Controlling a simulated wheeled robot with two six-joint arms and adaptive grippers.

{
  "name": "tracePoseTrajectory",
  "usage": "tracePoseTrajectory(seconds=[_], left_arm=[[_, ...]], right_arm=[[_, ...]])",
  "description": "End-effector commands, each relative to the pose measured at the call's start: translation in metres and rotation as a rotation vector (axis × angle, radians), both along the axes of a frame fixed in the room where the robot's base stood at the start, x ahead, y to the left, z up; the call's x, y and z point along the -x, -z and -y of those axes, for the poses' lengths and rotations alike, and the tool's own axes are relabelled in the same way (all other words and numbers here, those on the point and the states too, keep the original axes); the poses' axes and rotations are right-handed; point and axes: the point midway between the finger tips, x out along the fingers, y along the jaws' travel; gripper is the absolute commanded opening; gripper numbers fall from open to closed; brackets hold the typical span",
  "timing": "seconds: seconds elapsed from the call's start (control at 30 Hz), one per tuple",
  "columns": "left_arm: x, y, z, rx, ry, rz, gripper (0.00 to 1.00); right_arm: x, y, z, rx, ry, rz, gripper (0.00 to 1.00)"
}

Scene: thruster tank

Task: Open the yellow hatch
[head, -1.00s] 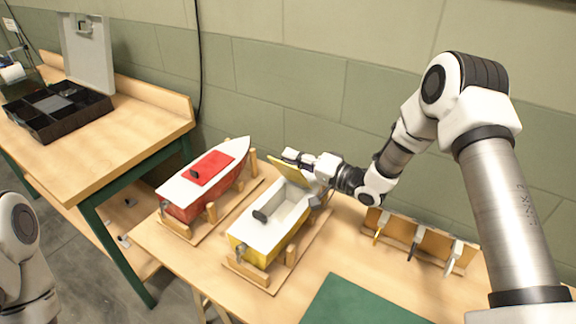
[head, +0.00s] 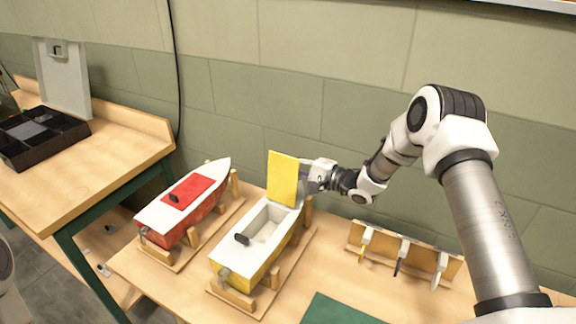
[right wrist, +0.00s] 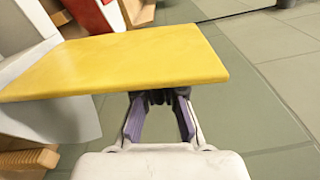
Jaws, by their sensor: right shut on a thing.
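The yellow hatch (head: 283,179) stands up, nearly vertical, at the far end of the yellow-and-white boat (head: 232,262). The boat's grey compartment (head: 264,224) is uncovered. My right gripper (head: 308,180) is at the hatch's right side and is shut on it. In the right wrist view the yellow panel (right wrist: 120,65) spans the picture, and the gripper fingers (right wrist: 160,108) meet its near edge; their tips are partly hidden by the panel. My left gripper is not in view.
A red-and-white boat (head: 183,200) sits on a wooden stand to the left. A wooden tool rack (head: 404,252) with several tools stands at right, and a green mat (head: 338,310) lies in front. A black open case (head: 45,135) is on the left bench.

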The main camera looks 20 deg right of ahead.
Motion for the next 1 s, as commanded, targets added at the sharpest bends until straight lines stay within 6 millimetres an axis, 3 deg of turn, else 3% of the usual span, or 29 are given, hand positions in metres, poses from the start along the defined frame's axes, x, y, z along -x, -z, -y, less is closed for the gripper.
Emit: tracePoseTrajectory(seconds=[0.47, 0.5, 0.53, 0.57, 0.87, 1.0], left_arm=[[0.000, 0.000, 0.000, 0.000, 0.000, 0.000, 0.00], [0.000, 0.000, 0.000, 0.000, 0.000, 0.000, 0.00], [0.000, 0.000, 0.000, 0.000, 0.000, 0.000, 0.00], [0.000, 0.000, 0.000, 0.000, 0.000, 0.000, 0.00], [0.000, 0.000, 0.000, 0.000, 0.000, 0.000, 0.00], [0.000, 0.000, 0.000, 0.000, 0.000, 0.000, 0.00]], right_arm=[[-0.001, -0.001, 0.001, 0.002, -0.001, 0.004, 0.00], [-0.001, -0.001, 0.001, 0.002, -0.001, 0.004, 0.19], [-0.001, -0.001, 0.001, 0.002, 0.000, 0.004, 0.30], [-0.001, -0.001, 0.001, 0.002, 0.000, 0.004, 0.34], [0.000, 0.000, 0.002, 0.002, 0.000, 0.003, 0.34], [0.012, 0.000, 0.013, -0.001, 0.004, 0.001, 0.34]])
